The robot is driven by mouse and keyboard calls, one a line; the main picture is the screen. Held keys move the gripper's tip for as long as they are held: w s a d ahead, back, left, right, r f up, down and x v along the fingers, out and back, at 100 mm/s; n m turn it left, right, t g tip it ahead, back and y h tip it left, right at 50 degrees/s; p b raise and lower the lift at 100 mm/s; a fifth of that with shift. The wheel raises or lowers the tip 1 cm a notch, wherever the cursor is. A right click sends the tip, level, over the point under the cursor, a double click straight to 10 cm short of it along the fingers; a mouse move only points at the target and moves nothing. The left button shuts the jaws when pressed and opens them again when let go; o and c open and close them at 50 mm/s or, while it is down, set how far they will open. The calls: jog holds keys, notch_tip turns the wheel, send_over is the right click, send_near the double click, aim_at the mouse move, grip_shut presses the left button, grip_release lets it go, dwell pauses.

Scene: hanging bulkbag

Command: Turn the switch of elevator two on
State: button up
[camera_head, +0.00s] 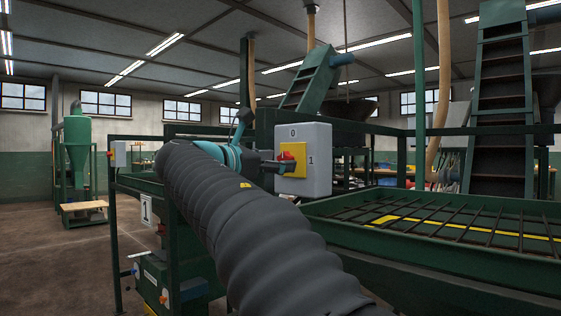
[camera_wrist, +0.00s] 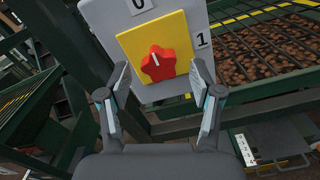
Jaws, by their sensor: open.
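A grey switch box (camera_head: 317,180) stands just in front of my gripper in the head view, with a yellow plate and a red knob (camera_head: 286,156). In the wrist view the red knob (camera_wrist: 158,66) sits in the middle of the yellow plate (camera_wrist: 180,29). Its white mark points up, roughly toward the "0" on the box; a "1" is on the right. My gripper (camera_wrist: 160,84) is open, with one finger on each side below the knob; I cannot tell whether they touch the box. In the head view my gripper (camera_head: 283,167) is partly hidden by my arm. No elevator number shows on the box.
A green-framed grate (camera_head: 450,225) is at the right, with brown material under it in the wrist view (camera_wrist: 265,50). A green rail (camera_head: 375,130) runs behind the box. A sign marked "1" (camera_head: 147,209) and another box (camera_head: 119,153) are at the left. Open floor lies far left.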

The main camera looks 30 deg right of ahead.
jog(key=shift+x, duration=0.8)
jog(key=c, duration=1.2)
jog(key=shift+o, duration=0.3)
jog(key=shift+m, duration=0.4)
jog(key=m+b, duration=0.5)
jog(key=m, duration=1.2)
jog(key=shift+b, duration=0.3)
